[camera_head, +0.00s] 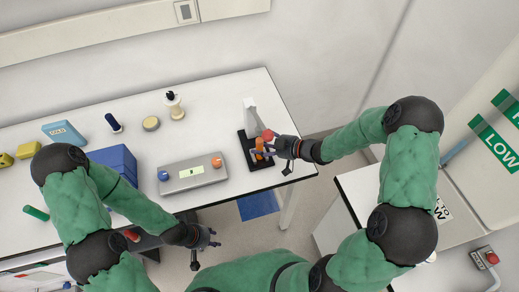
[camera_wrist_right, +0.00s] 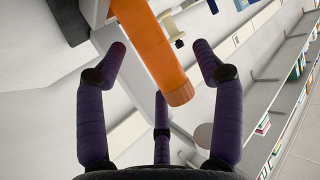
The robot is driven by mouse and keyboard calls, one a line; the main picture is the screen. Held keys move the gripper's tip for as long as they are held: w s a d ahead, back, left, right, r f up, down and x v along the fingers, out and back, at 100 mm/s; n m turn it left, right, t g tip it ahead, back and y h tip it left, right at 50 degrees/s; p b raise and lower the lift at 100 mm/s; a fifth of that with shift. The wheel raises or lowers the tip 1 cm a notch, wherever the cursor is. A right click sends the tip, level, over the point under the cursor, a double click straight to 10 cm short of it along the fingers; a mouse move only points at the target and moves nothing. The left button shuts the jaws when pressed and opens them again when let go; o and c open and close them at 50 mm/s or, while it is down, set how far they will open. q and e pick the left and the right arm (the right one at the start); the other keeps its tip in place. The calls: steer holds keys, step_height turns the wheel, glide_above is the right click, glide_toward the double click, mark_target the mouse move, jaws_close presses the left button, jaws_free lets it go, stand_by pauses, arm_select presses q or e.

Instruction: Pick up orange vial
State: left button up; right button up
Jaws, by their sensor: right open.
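The orange vial (camera_wrist_right: 153,50) is a long orange cylinder, slanting between the spread fingers of my right gripper (camera_wrist_right: 163,68) in the right wrist view. The gripper is open, and gaps show between its fingers and the vial. In the head view, the orange vial (camera_head: 261,147) is at the black stand (camera_head: 248,158) near the table's right end, partly covered by my right gripper (camera_head: 270,149). My left gripper (camera_head: 207,237) is low in front of the table, away from the vial, with its fingers apart and empty.
A grey device (camera_head: 193,178) with a blue and an orange knob lies left of the stand. A red round part (camera_head: 267,135) and a pale upright piece (camera_head: 251,112) are close to my right gripper. A blue box (camera_head: 113,162) stands further left.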

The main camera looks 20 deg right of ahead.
steer(key=shift+w+a+f, duration=0.2)
steer(key=shift+w+a, duration=0.05)
steer(key=shift+a, duration=0.1)
steer(key=shift+r, duration=0.1)
steer(key=c, duration=1.3)
